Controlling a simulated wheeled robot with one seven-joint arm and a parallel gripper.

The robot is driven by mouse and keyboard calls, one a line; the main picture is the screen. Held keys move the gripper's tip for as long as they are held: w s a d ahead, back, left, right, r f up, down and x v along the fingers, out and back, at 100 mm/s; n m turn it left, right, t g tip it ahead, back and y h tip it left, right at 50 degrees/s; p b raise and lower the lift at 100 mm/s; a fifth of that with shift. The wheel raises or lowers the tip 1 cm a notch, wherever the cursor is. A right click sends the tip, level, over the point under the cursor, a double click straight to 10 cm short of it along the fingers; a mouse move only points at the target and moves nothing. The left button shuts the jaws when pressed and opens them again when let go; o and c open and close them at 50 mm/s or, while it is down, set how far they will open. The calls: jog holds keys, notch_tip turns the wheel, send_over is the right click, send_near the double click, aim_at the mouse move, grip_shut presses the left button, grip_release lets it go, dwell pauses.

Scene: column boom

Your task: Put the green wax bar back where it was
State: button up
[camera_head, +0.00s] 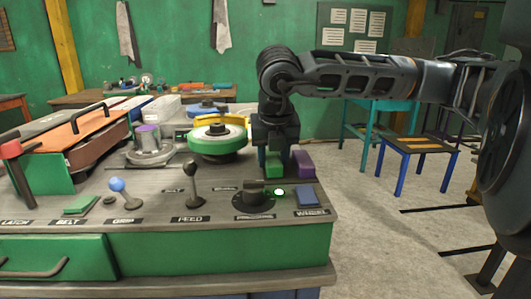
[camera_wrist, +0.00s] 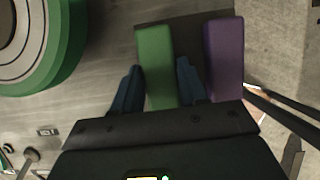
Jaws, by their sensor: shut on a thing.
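The green wax bar (camera_head: 274,165) is at the back right of the console top. In the wrist view the green wax bar (camera_wrist: 154,50) lies lengthwise between my two fingers. My gripper (camera_wrist: 160,75) is shut on it, one finger against each long side. My gripper (camera_head: 273,150) points straight down in the head view. A purple bar (camera_head: 302,165) stands just right of the green one, roughly parallel with a gap; it also shows in the wrist view (camera_wrist: 223,55). A dark tray (camera_wrist: 190,34) shows beneath and between the bars. I cannot tell whether the green bar touches it.
A round green-rimmed wheel (camera_head: 219,138) stands left of my gripper. In front are a black knob (camera_head: 254,198), a feed lever (camera_head: 192,180) and a blue block (camera_head: 307,197). The console's right edge is close to the purple bar, with open floor beyond.

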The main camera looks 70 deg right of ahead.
jog(key=shift+f, duration=0.15)
jog(key=o, duration=1.1)
jog(key=shift+c, duration=0.2)
jog(key=v, duration=1.2)
